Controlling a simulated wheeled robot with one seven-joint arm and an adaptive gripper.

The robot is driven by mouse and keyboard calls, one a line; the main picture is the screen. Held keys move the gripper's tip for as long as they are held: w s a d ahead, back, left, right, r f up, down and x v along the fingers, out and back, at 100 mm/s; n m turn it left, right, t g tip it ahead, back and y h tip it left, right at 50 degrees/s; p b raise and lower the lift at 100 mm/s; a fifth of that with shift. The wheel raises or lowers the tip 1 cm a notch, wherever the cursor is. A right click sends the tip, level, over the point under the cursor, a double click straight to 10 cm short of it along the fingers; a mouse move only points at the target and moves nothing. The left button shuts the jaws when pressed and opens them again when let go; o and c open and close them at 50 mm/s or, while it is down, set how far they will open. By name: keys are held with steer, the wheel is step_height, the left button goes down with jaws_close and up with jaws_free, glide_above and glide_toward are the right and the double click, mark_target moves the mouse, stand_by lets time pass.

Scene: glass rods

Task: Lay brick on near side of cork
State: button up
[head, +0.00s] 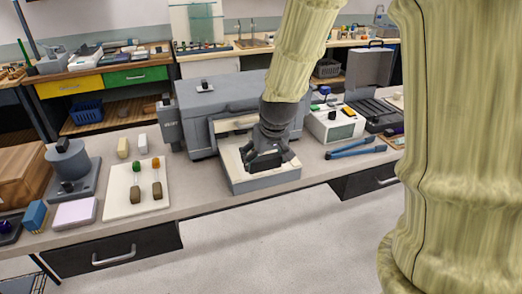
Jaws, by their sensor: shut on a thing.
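My gripper (267,158) is dark and points down over the pale open tray (238,166) of a grey machine. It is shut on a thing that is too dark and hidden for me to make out. I cannot tell a brick in it. A cream board (122,207) lies at the left of the bench.
The grey machine (240,95) stands behind the tray. Small cream (123,147) and white (143,144) blocks lie behind the board. A pale block (75,214) and a blue-and-wood block (35,215) lie left. Blue tongs (355,150) lie right. The bench between board and tray is clear.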

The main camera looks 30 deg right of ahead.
steer(key=w+d, duration=0.1)
steer(key=w, duration=0.2)
steer(key=w+d+p, duration=0.1)
steer(key=w+d, duration=0.1)
steer(key=w, duration=0.1)
steer(key=w+d+f, duration=0.1)
steer(key=w+d, duration=0.1)
steer(key=w, duration=0.1)
steer(key=shift+w+d+p, duration=0.1)
steer(key=shift+w+p, duration=0.1)
steer(key=shift+p, duration=0.2)
steer(key=shift+w+f, duration=0.15)
steer(key=shift+f+p, duration=0.4)
steer(key=shift+f, duration=1.2)
steer(key=shift+d+f, duration=0.1)
steer(key=shift+f, duration=0.3)
steer(key=o, duration=0.8)
steer(key=shift+o, duration=0.4)
